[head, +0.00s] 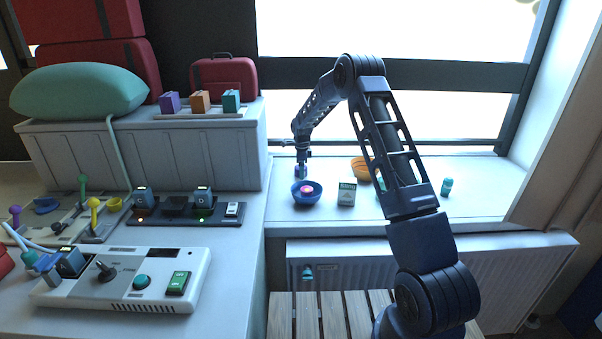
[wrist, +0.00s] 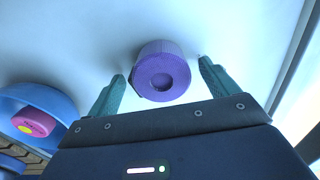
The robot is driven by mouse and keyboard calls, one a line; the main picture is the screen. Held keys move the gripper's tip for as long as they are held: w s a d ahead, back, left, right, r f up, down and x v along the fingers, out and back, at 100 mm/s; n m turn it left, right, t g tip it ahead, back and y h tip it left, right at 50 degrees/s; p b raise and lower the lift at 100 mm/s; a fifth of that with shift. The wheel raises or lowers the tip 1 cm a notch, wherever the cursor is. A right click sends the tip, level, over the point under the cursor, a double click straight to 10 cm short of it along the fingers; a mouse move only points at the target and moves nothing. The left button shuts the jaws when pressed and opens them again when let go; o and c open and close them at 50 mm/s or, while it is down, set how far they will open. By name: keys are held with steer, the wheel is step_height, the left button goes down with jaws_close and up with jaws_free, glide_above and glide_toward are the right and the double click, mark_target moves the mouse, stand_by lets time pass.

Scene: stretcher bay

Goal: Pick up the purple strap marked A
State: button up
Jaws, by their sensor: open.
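A purple rolled strap (wrist: 162,50) lies on the pale window sill, with a round hollow in its face. In the wrist view it sits between the two teal fingers of my gripper (wrist: 161,72), with a gap on each side. My gripper is open. In the head view the strap is a small purple shape (head: 300,172) right below my gripper (head: 302,163), at the back left of the sill. I cannot read a letter A on it. Whether the fingers reach down around it or stay just short of it is hard to tell.
A blue bowl (head: 298,197) with a pink roll inside stands close by; it also shows in the wrist view (wrist: 52,94).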

steer(key=c, duration=1.1)
steer(key=shift+r, duration=0.15)
